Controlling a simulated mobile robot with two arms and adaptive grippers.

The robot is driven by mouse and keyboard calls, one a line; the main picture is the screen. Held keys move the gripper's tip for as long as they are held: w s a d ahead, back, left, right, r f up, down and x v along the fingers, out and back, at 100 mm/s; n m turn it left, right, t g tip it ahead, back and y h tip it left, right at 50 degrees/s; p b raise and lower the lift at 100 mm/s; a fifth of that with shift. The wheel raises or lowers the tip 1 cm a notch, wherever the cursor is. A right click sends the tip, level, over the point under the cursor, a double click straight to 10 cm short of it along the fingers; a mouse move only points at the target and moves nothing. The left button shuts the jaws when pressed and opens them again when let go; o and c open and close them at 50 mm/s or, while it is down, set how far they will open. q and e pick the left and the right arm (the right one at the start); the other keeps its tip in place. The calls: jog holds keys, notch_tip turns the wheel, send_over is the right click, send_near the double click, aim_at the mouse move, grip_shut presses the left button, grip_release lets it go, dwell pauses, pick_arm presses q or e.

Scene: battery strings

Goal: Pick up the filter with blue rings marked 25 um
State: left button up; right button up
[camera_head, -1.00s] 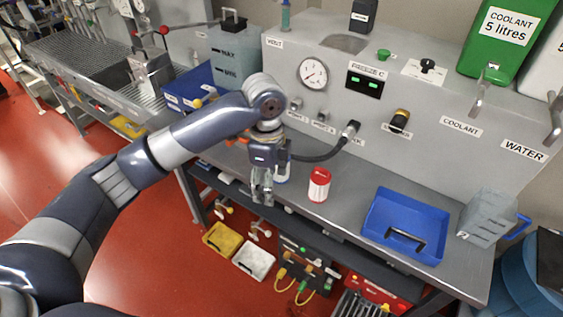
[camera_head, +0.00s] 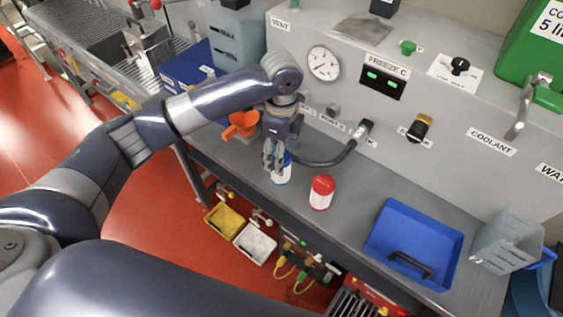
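A white filter with a red top (camera_head: 321,192) stands upright to the right. My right gripper is not in view.
A blue tray with a black handle (camera_head: 415,240) lies on the right of the bench (camera_head: 365,190). A black hose (camera_head: 325,160) runs close behind the gripper. An orange object (camera_head: 241,125) is left of it. A grey translucent container (camera_head: 508,245) stands far right.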

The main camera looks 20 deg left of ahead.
pick_arm(q)
jog(key=shift+s+f, duration=0.2)
jog(key=shift+f, duration=0.55)
jog(key=f, duration=0.1)
jog(key=f+p, duration=0.1)
jog(key=f, duration=0.1)
jog(key=f+p, duration=0.1)
jog(key=shift+a+f, duration=0.25)
jog(key=shift+s+f, duration=0.1)
jog(key=shift+f, duration=0.4)
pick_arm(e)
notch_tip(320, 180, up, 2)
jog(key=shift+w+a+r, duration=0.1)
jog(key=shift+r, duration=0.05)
pick_arm(q)
jog(key=c, duration=1.5)
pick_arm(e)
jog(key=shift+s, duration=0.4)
